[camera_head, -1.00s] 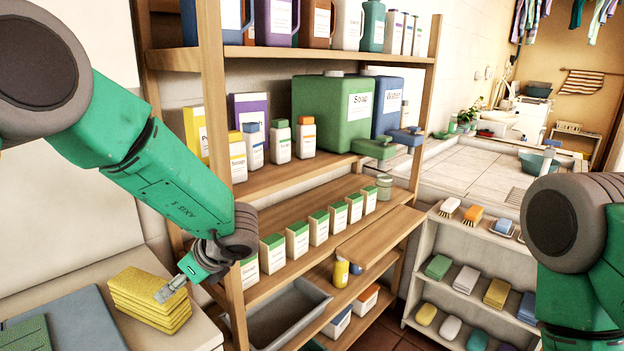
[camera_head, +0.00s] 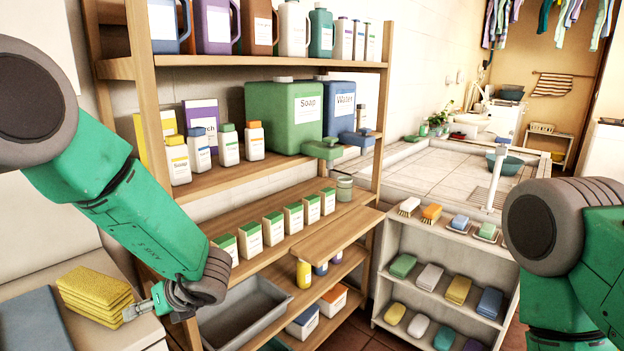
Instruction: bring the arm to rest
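My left arm comes in from the left, and its gripper (camera_head: 137,311) hangs low, in front of the shelf rack's left post. Its small fingertips are at the right edge of a stack of yellow sponges (camera_head: 92,291) on a pale counter; I cannot tell whether they touch it. The fingers are too small and edge-on to show whether they are open or shut, and I see nothing clearly held. My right arm (camera_head: 570,235) shows at the right edge; its gripper is out of the picture.
A wooden shelf rack (camera_head: 262,62) with bottles, a green soap canister (camera_head: 283,115) and a grey bin (camera_head: 240,315) stands close by my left arm. A low white shelf (camera_head: 385,250) with soaps and sponges stands near my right arm. A tiled basin (camera_head: 425,175) lies behind.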

